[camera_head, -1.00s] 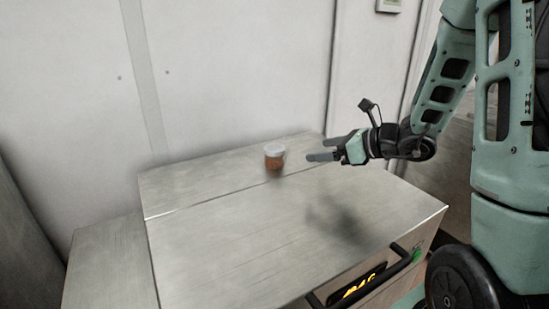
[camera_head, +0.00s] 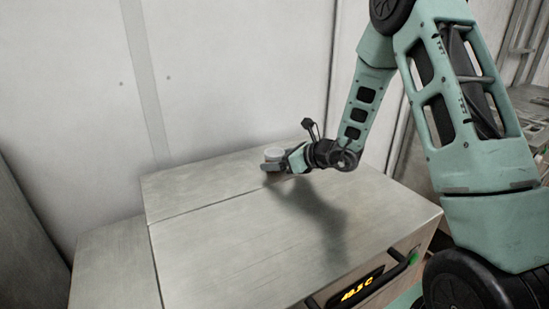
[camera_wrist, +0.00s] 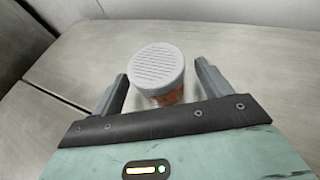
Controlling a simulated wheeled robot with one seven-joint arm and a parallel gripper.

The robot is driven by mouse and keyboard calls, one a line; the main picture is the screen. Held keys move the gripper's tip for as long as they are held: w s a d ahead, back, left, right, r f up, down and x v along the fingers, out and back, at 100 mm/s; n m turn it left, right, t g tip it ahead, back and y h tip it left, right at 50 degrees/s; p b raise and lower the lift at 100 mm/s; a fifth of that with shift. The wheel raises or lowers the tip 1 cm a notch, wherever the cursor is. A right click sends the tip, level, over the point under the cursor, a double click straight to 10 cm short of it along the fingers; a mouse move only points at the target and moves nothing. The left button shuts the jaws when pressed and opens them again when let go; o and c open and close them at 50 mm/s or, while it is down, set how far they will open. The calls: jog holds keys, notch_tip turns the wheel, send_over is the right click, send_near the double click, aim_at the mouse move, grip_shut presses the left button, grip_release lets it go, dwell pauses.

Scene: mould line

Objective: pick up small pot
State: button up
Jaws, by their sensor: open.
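The small pot (camera_head: 273,153) is an amber-brown pot with a ribbed white-grey lid, upright on the metal worktop. In the head view only its lid shows clearly above my gripper (camera_head: 275,168), which hides the body. In the wrist view the pot (camera_wrist: 157,72) stands between the two fingers of my gripper (camera_wrist: 160,84). The fingers are open, one on each side of it. A gap shows at the right finger; the left finger is closer to the pot. I cannot tell whether it touches.
The metal worktop (camera_head: 230,240) is otherwise bare, with a seam across it. A white wall (camera_head: 230,80) stands close behind. At the front are a dark handle bar (camera_head: 385,278) and a lit yellow display (camera_head: 362,288).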

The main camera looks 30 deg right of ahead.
jog(key=shift+x, duration=0.8)
jog(key=c, duration=1.2)
